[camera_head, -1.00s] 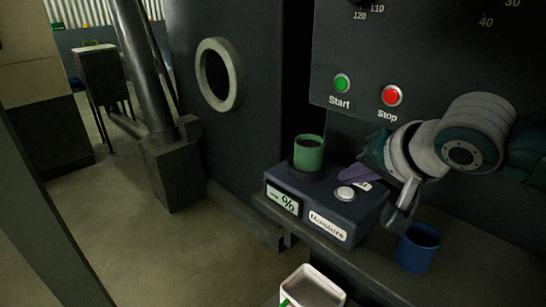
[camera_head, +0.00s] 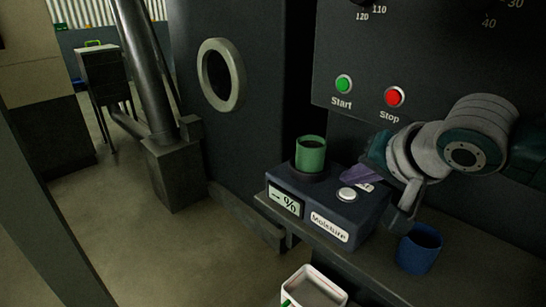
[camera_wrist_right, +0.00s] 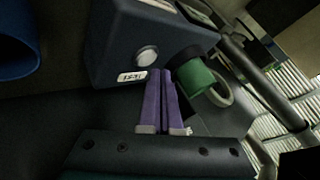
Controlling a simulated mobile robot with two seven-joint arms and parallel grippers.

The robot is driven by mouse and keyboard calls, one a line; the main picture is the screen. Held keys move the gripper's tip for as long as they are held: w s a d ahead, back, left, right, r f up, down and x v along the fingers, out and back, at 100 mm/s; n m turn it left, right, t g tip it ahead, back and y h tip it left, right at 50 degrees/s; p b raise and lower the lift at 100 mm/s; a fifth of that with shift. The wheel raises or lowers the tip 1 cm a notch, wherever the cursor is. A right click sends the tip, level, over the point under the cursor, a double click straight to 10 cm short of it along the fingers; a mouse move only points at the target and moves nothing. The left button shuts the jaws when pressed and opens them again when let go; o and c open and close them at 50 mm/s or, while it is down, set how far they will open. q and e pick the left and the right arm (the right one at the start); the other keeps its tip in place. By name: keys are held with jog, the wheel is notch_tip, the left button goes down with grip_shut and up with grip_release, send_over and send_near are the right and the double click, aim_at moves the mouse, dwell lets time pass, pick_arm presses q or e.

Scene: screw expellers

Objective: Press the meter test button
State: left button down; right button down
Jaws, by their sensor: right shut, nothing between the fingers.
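The moisture meter (camera_head: 320,208) is a dark blue box on a dark ledge, with a "-- %" display and a "Moisture" label on its front. Its round white test button (camera_head: 347,194) is on top and also shows in the right wrist view (camera_wrist_right: 147,55), beside a small white label (camera_wrist_right: 132,76). A green cup (camera_head: 310,155) stands at the meter's back left. My right gripper (camera_head: 347,174) has purple fingers, which are shut and empty. They are behind the button in the head view, near the label and apart from the button. My left gripper is not in view.
A blue cup (camera_head: 418,248) stands on the ledge right of the meter, below my right wrist. A panel behind has a green Start button (camera_head: 344,84) and a red Stop button (camera_head: 395,97). A white container (camera_head: 314,287) is at the bottom. Floor is clear at left.

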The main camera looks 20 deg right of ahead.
jog(key=shift+f, duration=0.45)
jog(key=shift+f, duration=0.45)
dwell(0.5)
jog(key=shift+r, duration=0.1)
jog(key=shift+r+p, duration=0.75)
jog(key=shift+p, duration=0.1)
